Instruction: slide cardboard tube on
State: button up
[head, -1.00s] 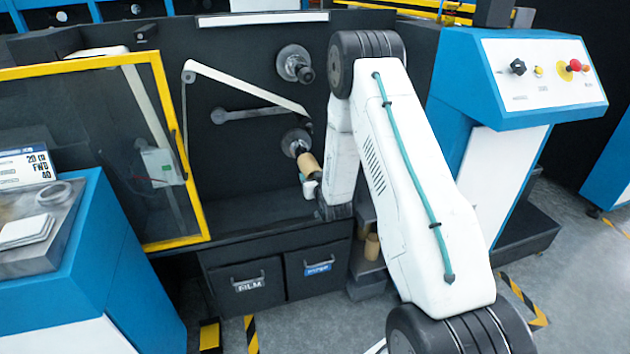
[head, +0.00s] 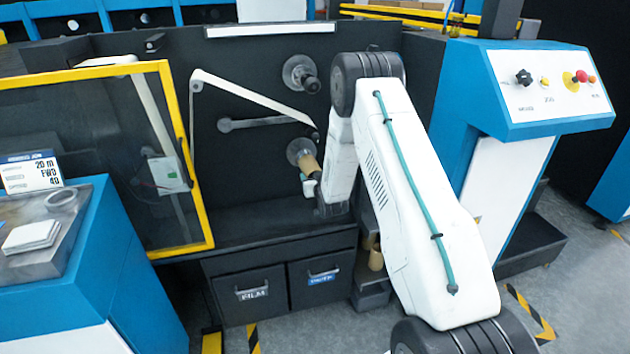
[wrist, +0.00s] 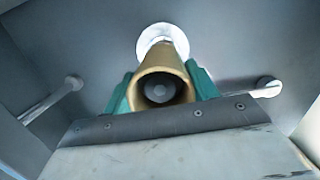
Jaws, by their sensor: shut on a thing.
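The tan cardboard tube (head: 309,165) is held at the lower spindle on the dark machine wall, in front of its round flange (head: 297,146). In the wrist view the tube (wrist: 163,63) points away from me toward the pale flange (wrist: 162,33). A grey round end, seemingly the spindle (wrist: 160,92), shows inside the tube's dark bore. How far the tube sits around it, and whether it touches the flange, I cannot tell. My gripper (wrist: 160,88) has teal fingers on both sides of the tube, shut on it. In the head view my arm partly hides the gripper (head: 311,187).
An upper spindle (head: 302,78) sticks out above. A pale web (head: 250,95) and a grey bar (head: 265,121) are at left. The yellow-framed guard door (head: 196,190) stands open at left. Below are FILM (head: 252,294) and second (head: 322,277) drawers. Another tan tube (head: 375,260) stands low right.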

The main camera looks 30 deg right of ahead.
jog(key=shift+r+x, duration=0.15)
jog(key=shift+x, duration=0.75)
jog(key=shift+r+x, duration=0.15)
jog(key=shift+x, duration=0.8)
jog(key=o, duration=1.1)
jog(key=shift+c, duration=0.2)
